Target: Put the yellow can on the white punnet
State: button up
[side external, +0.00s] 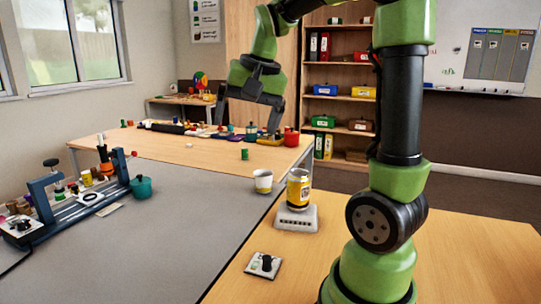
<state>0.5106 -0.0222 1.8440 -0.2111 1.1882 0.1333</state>
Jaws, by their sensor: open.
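The yellow can (298,190) stands upright on top of the white punnet (297,220), which has a row of dark slots along its front side. The punnet rests on the wooden table near its left edge, left of my arm's base. My gripper (248,122) is open and empty. It hangs up and to the left of the can in the picture, clear of both the can and the punnet.
A white-and-yellow cup (263,181) stands just left of the can. A small device with a black knob (264,265) lies in front of the punnet. A teal pot (141,187) and a blue-grey rack (87,195) stand on the left. The grey surface between is mostly clear.

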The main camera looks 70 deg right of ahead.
jog(key=s+a+n+t+y, duration=0.1)
jog(key=s+a+n, duration=0.2)
jog(key=s+a, duration=0.2)
jog(key=s+a+f+n+t+y, duration=0.1)
jog(key=s+a+n, duration=0.3)
jog(key=a, duration=0.5)
jog(key=shift+s+a+f+n+t+y, duration=0.15)
jog(key=shift+s+a+n+t+y, duration=0.2)
jog(key=shift+s+t, duration=0.3)
